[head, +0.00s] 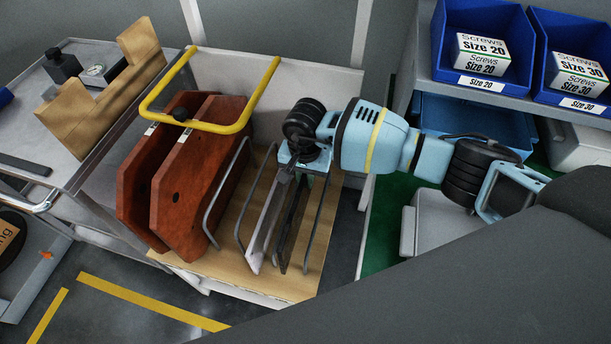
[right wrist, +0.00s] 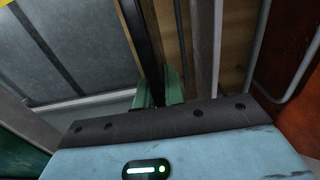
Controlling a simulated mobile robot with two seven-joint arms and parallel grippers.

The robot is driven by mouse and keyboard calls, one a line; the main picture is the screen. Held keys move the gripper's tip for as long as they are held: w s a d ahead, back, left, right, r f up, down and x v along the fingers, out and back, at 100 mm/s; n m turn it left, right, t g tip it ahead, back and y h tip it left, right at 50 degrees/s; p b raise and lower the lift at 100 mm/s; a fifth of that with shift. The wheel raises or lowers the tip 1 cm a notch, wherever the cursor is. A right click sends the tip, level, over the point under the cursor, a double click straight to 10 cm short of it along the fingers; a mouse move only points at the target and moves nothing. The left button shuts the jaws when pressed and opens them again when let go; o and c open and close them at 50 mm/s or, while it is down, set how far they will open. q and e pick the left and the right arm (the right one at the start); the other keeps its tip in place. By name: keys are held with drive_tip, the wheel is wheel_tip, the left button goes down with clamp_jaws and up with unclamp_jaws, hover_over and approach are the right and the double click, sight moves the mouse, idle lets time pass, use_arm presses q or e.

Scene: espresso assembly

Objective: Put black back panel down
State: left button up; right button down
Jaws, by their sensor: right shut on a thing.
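The black back panel (head: 291,228) stands on edge in a wire rack (head: 318,225) on the wooden cart board. It looks thin and dark and is seen nearly edge-on. My right gripper (head: 303,168) is above the rack and shut on the panel's upper edge. In the right wrist view the panel (right wrist: 147,45) runs up from between the greenish fingertips (right wrist: 160,95). A light grey panel (head: 268,222) stands just left of it; it also shows in the right wrist view (right wrist: 203,45). I cannot tell whether the black panel's lower edge touches the board. My left gripper is not in view.
Two red-brown panels (head: 190,185) stand left of the rack, beneath a yellow handle (head: 205,125). Bare wooden board (head: 230,282) shows at the front. A grey workbench (head: 75,130) is at left. Blue screw bins (head: 485,40) sit on a shelf at upper right.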

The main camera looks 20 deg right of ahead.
sight(306, 193)
drive_tip(key=shift+w+r, duration=0.1)
wheel_tip(306, 193, down, 2)
drive_tip(key=shift+b, duration=0.6)
wheel_tip(306, 193, down, 5)
drive_tip(key=b, duration=0.3)
drive_tip(key=shift+r, duration=0.1)
drive_tip(key=shift+f+b, duration=0.35)
drive_tip(key=shift+b, duration=0.15)
drive_tip(key=shift+f, duration=0.1)
drive_tip(key=shift+f, duration=0.1)
drive_tip(key=shift+b, duration=0.3)
idle(0.7)
